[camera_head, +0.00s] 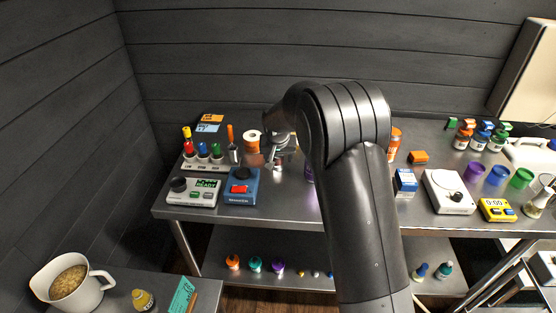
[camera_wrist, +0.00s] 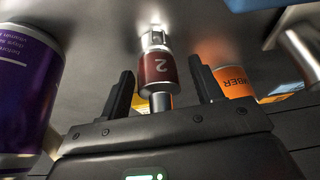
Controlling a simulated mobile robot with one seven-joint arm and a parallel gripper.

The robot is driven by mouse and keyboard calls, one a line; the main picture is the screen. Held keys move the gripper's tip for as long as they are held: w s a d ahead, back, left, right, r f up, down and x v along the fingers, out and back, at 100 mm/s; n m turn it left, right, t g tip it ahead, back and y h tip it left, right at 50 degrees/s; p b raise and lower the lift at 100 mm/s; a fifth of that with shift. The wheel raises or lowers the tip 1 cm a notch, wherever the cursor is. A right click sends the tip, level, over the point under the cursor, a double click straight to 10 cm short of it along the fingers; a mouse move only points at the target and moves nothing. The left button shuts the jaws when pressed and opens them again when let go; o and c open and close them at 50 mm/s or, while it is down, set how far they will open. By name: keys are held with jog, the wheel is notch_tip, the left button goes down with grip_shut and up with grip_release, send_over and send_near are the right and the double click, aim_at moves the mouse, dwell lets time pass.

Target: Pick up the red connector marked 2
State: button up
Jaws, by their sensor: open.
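The red connector marked 2 (camera_wrist: 157,68) shows in the middle of the wrist view. It is a dark red cylinder with a white 2 and metal ends. My gripper (camera_wrist: 162,88) is open, with one black finger on each side of the connector and visible gaps between them. In the head view my gripper (camera_head: 277,150) is over the steel table, left of my arm. The connector is small there and partly hidden by the gripper, so its contact with the table is hard to make out.
In the wrist view a purple can (camera_wrist: 25,85) stands close on the left and an orange container (camera_wrist: 232,82) close on the right. On the steel table (camera_head: 290,205), a blue box with a red switch (camera_head: 241,187) stands left of my gripper. The front middle is clear.

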jog(key=shift+c, duration=0.4)
jog(key=c, duration=1.1)
jog(key=shift+r, duration=0.1)
